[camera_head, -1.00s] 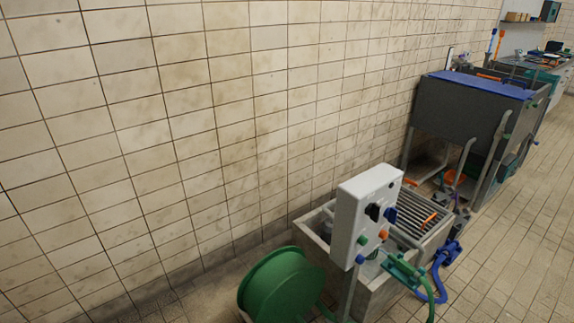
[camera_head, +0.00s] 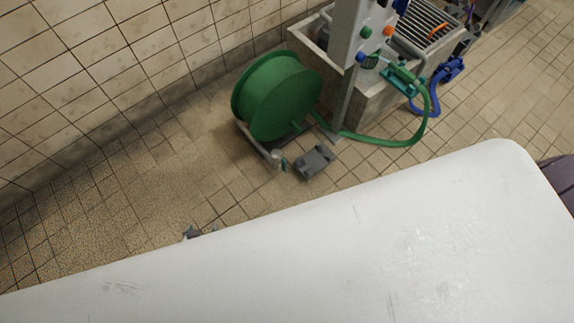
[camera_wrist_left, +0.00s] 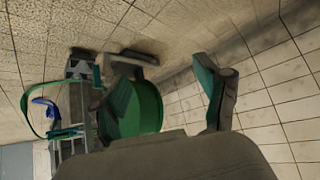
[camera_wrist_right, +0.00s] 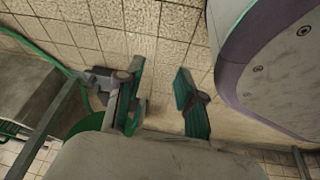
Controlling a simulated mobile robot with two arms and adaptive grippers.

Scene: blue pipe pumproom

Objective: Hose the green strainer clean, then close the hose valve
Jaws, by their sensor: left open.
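A green hose reel (camera_head: 272,95) stands on the floor beside the basin (camera_head: 375,100). Its green hose (camera_head: 385,141) loops over the floor and up to a teal nozzle-like fitting (camera_head: 403,78) at the basin rim. A small fitting (camera_head: 278,161) sits at the reel's foot; I cannot tell whether it is the hose valve. I cannot make out the green strainer. My left gripper (camera_head: 198,232) barely shows past my white body; in the left wrist view (camera_wrist_left: 168,85) it is open and empty, the reel beyond. My right gripper (camera_wrist_right: 157,88) is open and empty.
A light grey control box (camera_head: 357,35) on a post stands before the basin. A grey pedal-like block (camera_head: 314,162) lies on the floor by the reel. A blue hose or pipe (camera_head: 440,85) is right of the basin. The tiled floor at left is clear.

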